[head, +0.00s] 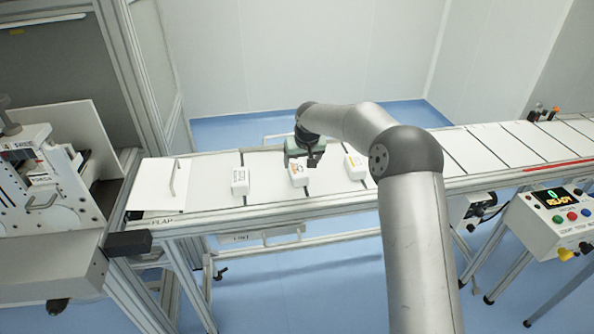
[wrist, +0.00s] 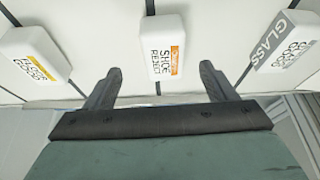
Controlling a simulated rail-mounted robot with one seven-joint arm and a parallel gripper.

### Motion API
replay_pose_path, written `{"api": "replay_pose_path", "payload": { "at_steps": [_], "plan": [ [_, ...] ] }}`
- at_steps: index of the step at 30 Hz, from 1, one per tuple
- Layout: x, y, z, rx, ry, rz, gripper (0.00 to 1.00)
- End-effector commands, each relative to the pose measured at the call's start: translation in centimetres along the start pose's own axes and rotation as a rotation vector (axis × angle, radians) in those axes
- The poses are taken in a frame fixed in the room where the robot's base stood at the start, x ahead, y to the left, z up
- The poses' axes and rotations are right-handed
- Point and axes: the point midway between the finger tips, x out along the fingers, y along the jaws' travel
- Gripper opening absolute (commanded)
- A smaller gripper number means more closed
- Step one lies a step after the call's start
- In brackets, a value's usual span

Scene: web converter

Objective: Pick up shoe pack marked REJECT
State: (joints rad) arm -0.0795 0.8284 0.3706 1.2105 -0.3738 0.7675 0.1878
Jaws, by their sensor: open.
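The shoe pack marked REJECT (wrist: 164,55) is a white block with an orange label and the words SHOE REJECT, lying on the white conveyor in the wrist view. In the head view it is the middle pack (head: 299,174) of three. My gripper (wrist: 158,75) is open and empty, its two fingers pointing toward the pack. The pack lies beyond the fingertips, roughly centred between them. In the head view my gripper (head: 312,162) is just above and beside this pack, partly covering the belt behind it.
A pack marked GLASS (wrist: 287,40) lies on one side, also seen at the head view's left (head: 240,181). Another pack with a yellow label (wrist: 34,54) lies on the other side (head: 355,166). A flap (head: 158,186) closes the belt's left end. A control box (head: 555,219) stands right.

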Motion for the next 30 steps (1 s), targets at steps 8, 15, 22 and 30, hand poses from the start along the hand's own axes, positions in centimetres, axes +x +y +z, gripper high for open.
{"api": "replay_pose_path", "payload": {
  "at_steps": [8,15,22,30],
  "plan": [
    [2.5,0.0,-0.1,0.000,0.000,0.000,0.78],
    [5.5,-0.4,-0.6,0.001,-0.002,-0.001,0.78],
    [7.5,-0.3,-0.6,0.000,0.001,0.001,0.78],
    [7.6,-0.3,-0.5,0.000,0.001,0.001,0.56]
  ]
}}
